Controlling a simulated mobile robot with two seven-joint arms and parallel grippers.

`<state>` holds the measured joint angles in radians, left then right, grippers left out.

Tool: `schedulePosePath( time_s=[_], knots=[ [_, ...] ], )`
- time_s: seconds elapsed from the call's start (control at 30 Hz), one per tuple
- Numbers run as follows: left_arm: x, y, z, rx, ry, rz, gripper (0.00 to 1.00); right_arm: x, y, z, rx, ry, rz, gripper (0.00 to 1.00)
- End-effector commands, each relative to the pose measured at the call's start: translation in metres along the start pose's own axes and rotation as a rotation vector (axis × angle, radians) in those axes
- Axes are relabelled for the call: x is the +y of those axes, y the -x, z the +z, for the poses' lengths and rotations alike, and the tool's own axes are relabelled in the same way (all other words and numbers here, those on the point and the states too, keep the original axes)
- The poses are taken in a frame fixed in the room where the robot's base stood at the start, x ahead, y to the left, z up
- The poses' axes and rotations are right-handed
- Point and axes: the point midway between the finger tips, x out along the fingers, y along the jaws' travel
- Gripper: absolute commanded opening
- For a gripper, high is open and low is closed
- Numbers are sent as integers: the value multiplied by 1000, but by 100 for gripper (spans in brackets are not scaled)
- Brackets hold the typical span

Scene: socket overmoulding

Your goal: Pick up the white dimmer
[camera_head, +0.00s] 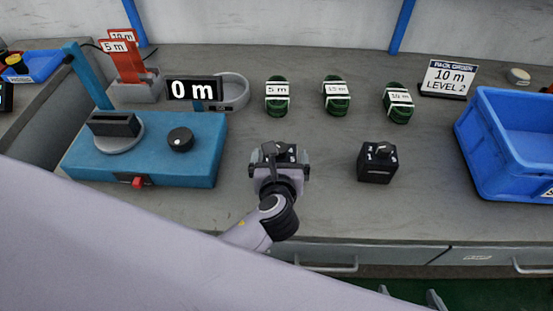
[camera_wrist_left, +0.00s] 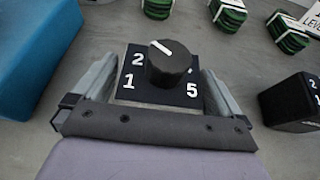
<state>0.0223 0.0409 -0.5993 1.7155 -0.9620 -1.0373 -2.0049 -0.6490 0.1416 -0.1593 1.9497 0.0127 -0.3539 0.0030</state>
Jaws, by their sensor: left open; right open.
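A dimmer (camera_wrist_left: 140,72) with a dark numbered top, a black knob and a light lower edge stands on the grey bench. In the head view its dark top (camera_head: 283,148) shows past my left gripper (camera_head: 279,168). My left gripper is open, and in the left wrist view its fingers (camera_wrist_left: 155,90) lie on either side of the dimmer. I cannot tell whether they touch it. A second, black dimmer (camera_head: 377,162) stands to the right, also in the left wrist view (camera_wrist_left: 298,100). My right gripper (camera_head: 410,296) is open and empty at the bottom edge, only its tips showing.
A blue machine (camera_head: 200,150) with a black dial and "0 m" display (camera_head: 194,88) stands left. Several green cable bundles (camera_head: 277,98) lie behind. A "10 m LEVEL 2" sign (camera_head: 448,78) and blue crate (camera_head: 480,165) are right. The bench between black dimmer and crate is clear.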

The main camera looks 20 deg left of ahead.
Motion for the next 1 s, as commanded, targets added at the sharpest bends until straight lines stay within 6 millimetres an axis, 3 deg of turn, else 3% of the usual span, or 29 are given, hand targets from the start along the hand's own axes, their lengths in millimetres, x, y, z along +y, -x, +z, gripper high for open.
schedulePosePath(
  time_s=[0.33, 0.47, 0.5, 0.8, 1.0],
  knots=[
    [-2, 2, -2, 0, -1, -1, 100, 0, -2, 3, 0, -1, 0, 100],
    [-2, 1, -2, 0, -1, -1, 58, 0, -2, 3, -1, -1, 0, 100],
    [-2, 1, -2, 0, -1, -1, 54, 0, -2, 3, -1, -2, 0, 100],
    [-2, 2, 0, -1, 0, -1, 54, 0, -2, 3, -1, -2, 0, 100],
    [-2, 8, 17, -3, 2, -1, 54, 0, 2, -2, -1, -2, 0, 100]
  ],
)
